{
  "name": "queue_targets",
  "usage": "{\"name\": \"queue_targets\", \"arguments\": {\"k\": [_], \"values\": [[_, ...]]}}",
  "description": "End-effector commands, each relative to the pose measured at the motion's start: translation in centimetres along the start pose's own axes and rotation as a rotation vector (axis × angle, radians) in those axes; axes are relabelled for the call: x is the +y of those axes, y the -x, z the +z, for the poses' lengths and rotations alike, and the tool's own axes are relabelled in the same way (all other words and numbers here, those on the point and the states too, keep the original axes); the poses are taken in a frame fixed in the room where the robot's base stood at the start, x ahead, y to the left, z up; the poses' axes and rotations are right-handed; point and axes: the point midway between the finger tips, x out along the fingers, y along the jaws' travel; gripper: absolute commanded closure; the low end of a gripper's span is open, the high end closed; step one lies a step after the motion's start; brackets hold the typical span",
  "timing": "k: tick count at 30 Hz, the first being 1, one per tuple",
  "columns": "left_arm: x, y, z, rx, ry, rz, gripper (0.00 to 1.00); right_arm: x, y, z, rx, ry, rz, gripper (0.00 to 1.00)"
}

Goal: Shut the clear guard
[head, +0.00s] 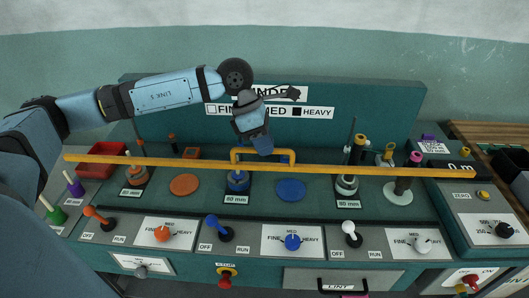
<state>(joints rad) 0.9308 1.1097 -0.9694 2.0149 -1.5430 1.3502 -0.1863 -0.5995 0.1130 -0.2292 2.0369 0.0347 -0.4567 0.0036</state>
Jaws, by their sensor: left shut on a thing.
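The clear guard shows as a long yellow bar (380,170) running across the green machine panel, with a raised yellow handle (288,152) near its middle. Its clear sheet is too faint to make out. My left gripper (262,150) comes down from behind and above and is shut on the yellow handle; its fingertips are partly hidden. The bar hangs in front of the orange, blue and white stations, above the row of levers. My right gripper is out of view.
The panel has an orange lever (97,217), a blue lever (216,226), a white lever (350,231) and dials in front. A red bin (102,162) is at the left. Bobbin posts (405,180) stand at the right. A side console (490,205) adjoins the right end.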

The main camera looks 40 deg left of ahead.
Motion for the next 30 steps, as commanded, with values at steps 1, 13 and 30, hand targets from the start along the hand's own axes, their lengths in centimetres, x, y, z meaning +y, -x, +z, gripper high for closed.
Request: {"name": "queue_targets", "arguments": {"k": [1, 13, 30], "values": [[0.0, 0.4, 0.2, -0.003, 0.0, 0.002, 1.0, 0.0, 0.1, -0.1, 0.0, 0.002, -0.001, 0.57], [0.0, 0.8, 0.4, -0.006, -0.001, 0.006, 1.0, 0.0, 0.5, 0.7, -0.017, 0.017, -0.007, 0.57], [0.0, 2.3, 0.3, -0.004, 0.0, 0.004, 0.6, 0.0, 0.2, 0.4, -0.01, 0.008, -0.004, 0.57]]}}
